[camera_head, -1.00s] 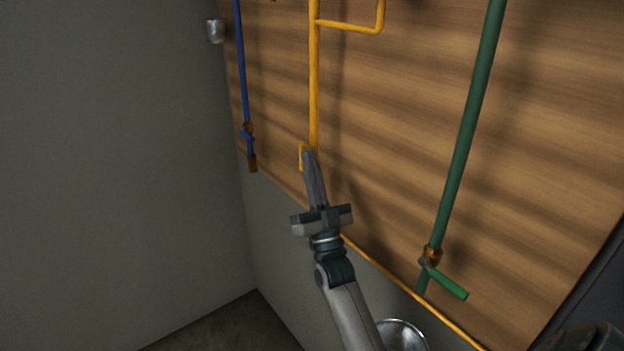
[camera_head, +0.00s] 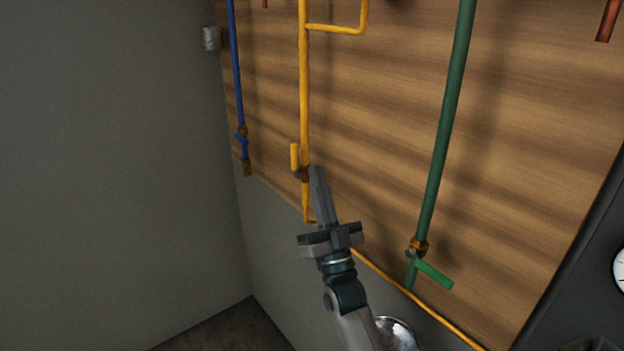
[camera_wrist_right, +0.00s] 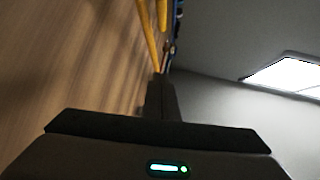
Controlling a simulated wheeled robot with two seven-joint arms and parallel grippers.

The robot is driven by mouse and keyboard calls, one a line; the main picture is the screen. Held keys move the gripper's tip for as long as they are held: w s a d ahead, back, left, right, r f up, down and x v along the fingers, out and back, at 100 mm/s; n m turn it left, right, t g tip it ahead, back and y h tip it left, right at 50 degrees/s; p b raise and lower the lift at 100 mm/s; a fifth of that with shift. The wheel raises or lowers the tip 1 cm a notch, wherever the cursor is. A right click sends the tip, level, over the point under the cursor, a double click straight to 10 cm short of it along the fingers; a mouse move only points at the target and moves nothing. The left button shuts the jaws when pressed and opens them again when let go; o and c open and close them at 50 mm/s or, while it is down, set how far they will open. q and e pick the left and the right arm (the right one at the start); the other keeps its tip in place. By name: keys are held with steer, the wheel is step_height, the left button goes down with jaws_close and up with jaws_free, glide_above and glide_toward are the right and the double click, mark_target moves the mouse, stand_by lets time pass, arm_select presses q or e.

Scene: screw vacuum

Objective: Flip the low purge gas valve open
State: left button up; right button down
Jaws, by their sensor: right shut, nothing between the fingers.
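The yellow pipe (camera_head: 304,90) runs down the wooden panel to a small valve (camera_head: 304,175) near its lower end. The yellow valve handle (camera_head: 294,156) stands upright, parallel to the pipe and just left of it. My right gripper (camera_head: 316,170) is shut and empty, its fingertips just right of the valve; whether they touch the pipe I cannot tell. In the right wrist view, the shut fingers (camera_wrist_right: 161,85) point along the yellow pipe (camera_wrist_right: 148,32), and a second yellow piece shows beside it. My left gripper is not in view.
A green pipe (camera_head: 447,130) with a green-handled valve (camera_head: 433,274) is to the right. A thin yellow pipe (camera_head: 385,276) runs along the panel's lower edge. A grey wall (camera_head: 110,150) stands at left.

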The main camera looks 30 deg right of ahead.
steer(key=shift+s+a+b, duration=0.15)
steer(key=shift+s+b, duration=0.2)
steer(key=shift+s, duration=1)
steer(key=shift+s+a+b, duration=0.15)
steer(key=shift+s+b, duration=0.2)
steer(key=shift+s, duration=1)
steer(key=shift+f, duration=0.1)
